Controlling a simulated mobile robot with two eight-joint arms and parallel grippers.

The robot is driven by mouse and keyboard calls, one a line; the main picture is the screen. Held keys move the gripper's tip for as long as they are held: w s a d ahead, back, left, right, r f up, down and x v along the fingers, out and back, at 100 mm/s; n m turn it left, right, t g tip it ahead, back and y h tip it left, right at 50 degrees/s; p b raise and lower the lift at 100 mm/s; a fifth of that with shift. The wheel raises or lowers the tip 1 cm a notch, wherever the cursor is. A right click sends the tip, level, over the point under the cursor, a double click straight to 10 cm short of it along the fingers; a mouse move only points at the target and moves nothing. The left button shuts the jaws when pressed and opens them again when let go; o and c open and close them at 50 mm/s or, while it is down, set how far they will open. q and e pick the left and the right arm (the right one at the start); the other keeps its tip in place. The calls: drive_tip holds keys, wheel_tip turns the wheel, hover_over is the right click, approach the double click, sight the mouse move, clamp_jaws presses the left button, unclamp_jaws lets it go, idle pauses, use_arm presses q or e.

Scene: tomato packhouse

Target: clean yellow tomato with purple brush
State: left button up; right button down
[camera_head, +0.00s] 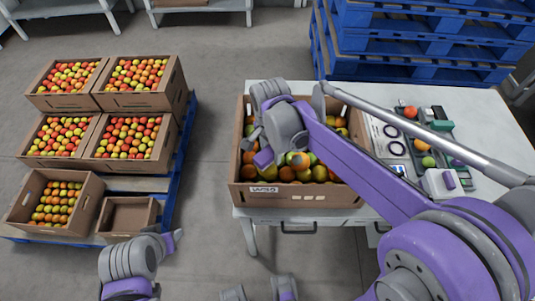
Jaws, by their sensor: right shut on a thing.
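My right gripper (262,150) is over the left part of a cardboard box (307,194) on the white table. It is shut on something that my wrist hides. The box holds red, orange, yellow and green tomatoes (290,172); my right arm covers many of them. A yellow-green tomato (428,161) lies in a grey tray at the table's right. I cannot make out a purple brush for certain; a small purple part (458,162) shows near that tray, partly behind my arm. My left gripper (173,240) is low over the floor, away from the table; its jaw gap does not show.
Crates of tomatoes (84,179) and a small empty crate (128,215) stand left. Blue pallets (420,45) stand behind.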

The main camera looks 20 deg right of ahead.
drive_tip(key=shift+w+d, duration=0.15)
drive_tip(key=shift+d, duration=0.1)
drive_tip(key=shift+r+p, duration=1.85)
drive_tip(key=shift+r, duration=1.2)
use_arm(q)
drive_tip(key=r, duration=0.2)
drive_tip(key=w+r, duration=0.1)
drive_tip(key=r, duration=0.1)
drive_tip(key=shift+w+r, duration=0.2)
drive_tip(key=shift+r, duration=0.1)
